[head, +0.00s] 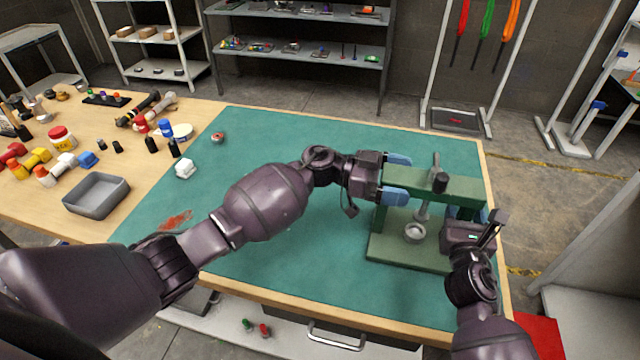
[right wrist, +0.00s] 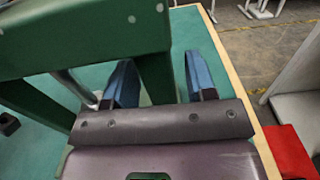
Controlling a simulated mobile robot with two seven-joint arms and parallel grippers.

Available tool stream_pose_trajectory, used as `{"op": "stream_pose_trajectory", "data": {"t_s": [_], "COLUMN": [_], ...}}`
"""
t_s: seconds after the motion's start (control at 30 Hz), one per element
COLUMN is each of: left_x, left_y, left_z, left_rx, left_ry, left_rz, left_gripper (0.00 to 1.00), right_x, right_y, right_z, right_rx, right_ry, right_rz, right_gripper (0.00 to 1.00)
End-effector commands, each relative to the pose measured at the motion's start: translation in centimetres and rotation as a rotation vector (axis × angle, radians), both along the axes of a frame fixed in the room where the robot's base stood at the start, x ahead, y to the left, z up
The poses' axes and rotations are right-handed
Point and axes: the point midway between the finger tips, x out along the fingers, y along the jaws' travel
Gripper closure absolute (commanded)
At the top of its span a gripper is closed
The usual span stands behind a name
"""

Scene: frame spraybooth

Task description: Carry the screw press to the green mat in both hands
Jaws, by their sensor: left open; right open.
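The green screw press (head: 402,250) stands upright at the right side of the table, with a dark screw and knob through its top beam and a round pale cup on its base. A green surface like a mat (head: 290,135) covers this part of the table, under the press. My left gripper (head: 396,178) is open at the left end of the top beam, one blue finger on the far side and one on the near side. My right gripper (right wrist: 161,82) is open, its blue fingers on either side of the press's right post; contact is unclear. Its fingers are mostly hidden in the head view.
A grey tray (head: 97,196), dumbbell-like items and bottles stand on the bare wood at left. A small white object (head: 185,169) and a small round item (head: 217,138) lie on the green surface. Shelves (head: 300,50) stand behind. A red object (head: 541,337) is at lower right.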

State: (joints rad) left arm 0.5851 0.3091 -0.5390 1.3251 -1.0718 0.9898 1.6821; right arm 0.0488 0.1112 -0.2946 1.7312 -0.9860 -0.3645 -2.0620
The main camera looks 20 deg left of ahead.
Motion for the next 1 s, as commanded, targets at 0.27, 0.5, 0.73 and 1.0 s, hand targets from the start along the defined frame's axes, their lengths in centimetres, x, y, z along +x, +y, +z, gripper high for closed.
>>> {"op": "stream_pose_trajectory", "data": {"t_s": [0.27,0.5,0.73,1.0], "left_x": [0.0,0.1,0.1,0.1], "left_y": [3.3,8.0,11.0,12.0], "left_z": [0.0,-0.1,0.0,0.0], "left_rx": [0.003,0.003,0.002,0.000], "left_ry": [-0.001,0.001,0.001,0.000], "left_rz": [0.002,0.002,0.001,0.001], "left_gripper": [0.11,0.11,0.11,0.11], "right_x": [0.0,0.0,0.0,-0.7], "right_y": [0.0,0.0,0.0,-0.1], "right_z": [0.0,0.0,0.0,0.0], "right_rx": [0.000,0.000,0.000,-0.001], "right_ry": [0.000,0.000,0.000,0.000], "right_rz": [-0.001,-0.001,-0.001,0.000], "right_gripper": [0.49,0.49,0.49,0.49]}}
